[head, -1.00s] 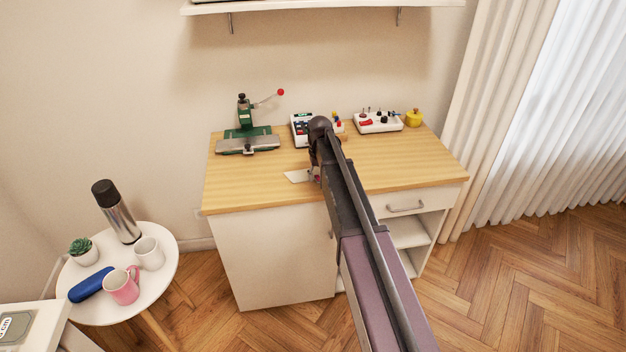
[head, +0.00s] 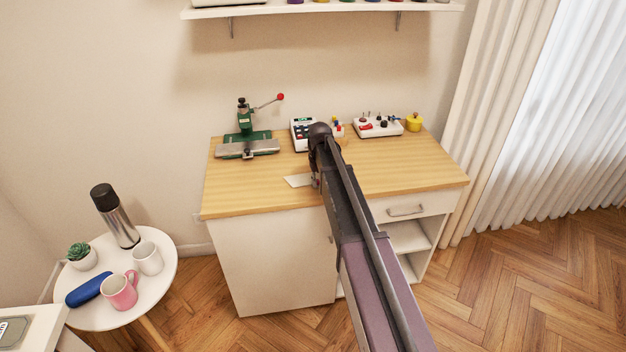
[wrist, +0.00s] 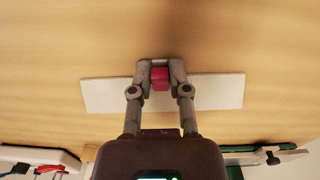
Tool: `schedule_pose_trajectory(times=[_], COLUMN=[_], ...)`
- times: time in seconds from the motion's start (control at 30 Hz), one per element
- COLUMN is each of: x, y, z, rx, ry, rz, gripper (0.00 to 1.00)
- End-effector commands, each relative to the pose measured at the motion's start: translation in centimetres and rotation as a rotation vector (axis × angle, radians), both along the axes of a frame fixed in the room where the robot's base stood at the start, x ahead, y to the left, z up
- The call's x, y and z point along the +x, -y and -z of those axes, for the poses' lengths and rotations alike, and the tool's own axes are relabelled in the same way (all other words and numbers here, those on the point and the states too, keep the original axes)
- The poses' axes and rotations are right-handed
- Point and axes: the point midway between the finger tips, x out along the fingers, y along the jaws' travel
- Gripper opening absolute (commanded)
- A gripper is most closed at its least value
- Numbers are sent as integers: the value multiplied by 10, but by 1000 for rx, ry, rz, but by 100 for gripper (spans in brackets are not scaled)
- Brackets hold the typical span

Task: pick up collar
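The collar shows as a flat white strip (wrist: 108,94) with a small pink block (wrist: 160,78) at its middle in the wrist view. My gripper (wrist: 160,68) has one finger on each side of the pink block, and both fingers appear to press against it. The strip extends out to the left and right of the fingers. In the head view the left part of the strip (head: 297,181) shows near the front of the wooden worktop, and my arm hides the rest. I cannot tell whether the strip touches the wood.
On the worktop (head: 240,190) stand a green press (head: 247,140), a white device with keys (head: 301,134), a white control box (head: 378,127) and a yellow pot (head: 414,122). A round side table (head: 150,280) holds mugs and a flask. The worktop front left is clear.

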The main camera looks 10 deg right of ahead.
Motion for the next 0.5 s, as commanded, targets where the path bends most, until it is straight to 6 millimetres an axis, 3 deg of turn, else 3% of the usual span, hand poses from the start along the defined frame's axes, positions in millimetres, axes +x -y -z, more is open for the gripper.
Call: schedule_pose_trajectory(times=[0.5], x=[0], y=[0], z=[-2], rx=[0], ry=[0], rz=[0], gripper=[1])
